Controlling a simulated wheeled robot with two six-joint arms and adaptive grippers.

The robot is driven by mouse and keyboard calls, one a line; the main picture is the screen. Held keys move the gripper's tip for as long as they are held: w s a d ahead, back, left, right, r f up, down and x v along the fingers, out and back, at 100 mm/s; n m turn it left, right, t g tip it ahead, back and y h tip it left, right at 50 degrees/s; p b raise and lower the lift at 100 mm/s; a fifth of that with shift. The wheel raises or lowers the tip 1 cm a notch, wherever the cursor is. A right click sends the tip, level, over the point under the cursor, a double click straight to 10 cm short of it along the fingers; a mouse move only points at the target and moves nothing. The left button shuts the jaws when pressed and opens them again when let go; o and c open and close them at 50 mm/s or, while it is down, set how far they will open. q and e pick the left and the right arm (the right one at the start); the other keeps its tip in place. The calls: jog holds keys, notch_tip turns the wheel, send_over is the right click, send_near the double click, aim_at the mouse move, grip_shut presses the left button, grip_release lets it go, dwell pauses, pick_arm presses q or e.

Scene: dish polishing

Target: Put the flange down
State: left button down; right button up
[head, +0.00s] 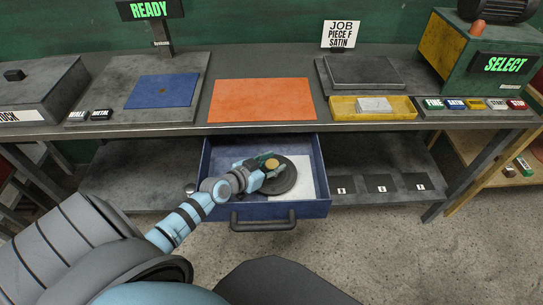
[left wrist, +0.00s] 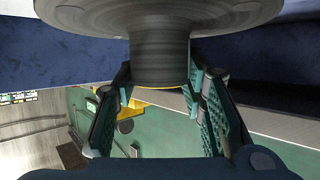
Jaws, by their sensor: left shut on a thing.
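The flange (head: 286,184) is a dark round disc with a hub whose end looks gold, inside or just above the open blue drawer (head: 320,207). My left gripper (head: 268,171) reaches into the drawer area and is shut on the flange's hub. In the left wrist view, the grey hub (left wrist: 160,60) sits between the two teal finger pads, with the wide disc (left wrist: 95,12) beyond it. A white sheet (head: 304,170) lies in the drawer, partly covered by the flange. I cannot tell whether the flange touches it. My right gripper is not in view.
The drawer handle (head: 263,222) faces me. On the bench above are an orange mat (head: 261,100), a blue mat (head: 162,91), a yellow tray (head: 345,106) and a green select box (head: 470,60). The lower shelf holds several dark numbered plates (head: 381,184).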

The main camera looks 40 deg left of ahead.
aim_at(281, 162)
pick_arm(q)
jog(key=shift+w+f, duration=0.15)
jog(key=shift+f, duration=0.4)
jog(key=shift+w+d+r, duration=0.1)
jog(key=shift+w+r, duration=0.2)
jog(key=shift+w, duration=0.25)
jog(key=w, duration=0.2)
jog(key=shift+w+d, duration=0.2)
jog(key=shift+w, duration=0.2)
jog(key=shift+f+b, duration=0.35)
jog(key=shift+f, duration=0.3)
jog(key=shift+s+d, duration=0.1)
jog(key=shift+s, duration=0.05)
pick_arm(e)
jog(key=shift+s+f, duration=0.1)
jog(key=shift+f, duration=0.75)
pick_arm(q)
jog(key=c, duration=1.4)
grip_release()
jog(key=shift+s+f, duration=0.1)
jog(key=o, duration=0.4)
